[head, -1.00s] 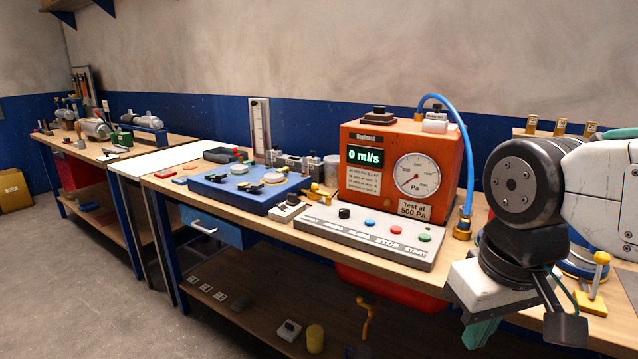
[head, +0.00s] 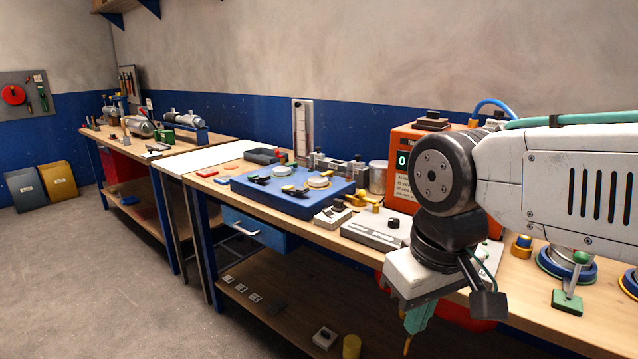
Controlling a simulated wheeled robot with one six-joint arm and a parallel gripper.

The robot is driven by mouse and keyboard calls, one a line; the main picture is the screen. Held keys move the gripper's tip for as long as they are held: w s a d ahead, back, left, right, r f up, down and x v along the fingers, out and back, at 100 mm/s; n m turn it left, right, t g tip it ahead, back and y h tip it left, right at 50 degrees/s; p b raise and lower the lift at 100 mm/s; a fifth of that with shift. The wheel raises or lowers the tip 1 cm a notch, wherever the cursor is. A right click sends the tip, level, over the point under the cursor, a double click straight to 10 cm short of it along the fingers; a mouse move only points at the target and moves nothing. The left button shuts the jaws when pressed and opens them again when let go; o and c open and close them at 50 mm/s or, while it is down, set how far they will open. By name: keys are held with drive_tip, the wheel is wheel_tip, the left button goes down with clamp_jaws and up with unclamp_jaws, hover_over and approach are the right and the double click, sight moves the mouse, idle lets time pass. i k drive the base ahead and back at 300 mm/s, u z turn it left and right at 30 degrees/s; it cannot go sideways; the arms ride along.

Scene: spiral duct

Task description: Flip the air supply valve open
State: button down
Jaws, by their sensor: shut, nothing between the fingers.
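My gripper (head: 410,335) hangs below my wrist in front of the bench's front edge, with teal fingers pointing down. It is shut and empty, apart from any valve. A small yellow valve-like part (head: 366,200) with a lever sits on the bench between the blue fixture and the orange tester. I cannot tell whether this is the air supply valve, or if it is open. The orange tester (head: 404,137) stands behind my arm, which hides most of its front. A blue hose (head: 493,103) rises behind the tester.
The blue fixture (head: 262,204) with dark clamps and white discs stands left of the tester. A green-handled toggle (head: 568,290) and blue-and-yellow round parts are on the bench at right. A lower shelf (head: 290,309) holds small items.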

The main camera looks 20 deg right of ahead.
sight(362, 193)
drive_tip(key=u, duration=0.05)
drive_tip(key=i, duration=1.25)
drive_tip(key=z, duration=0.6)
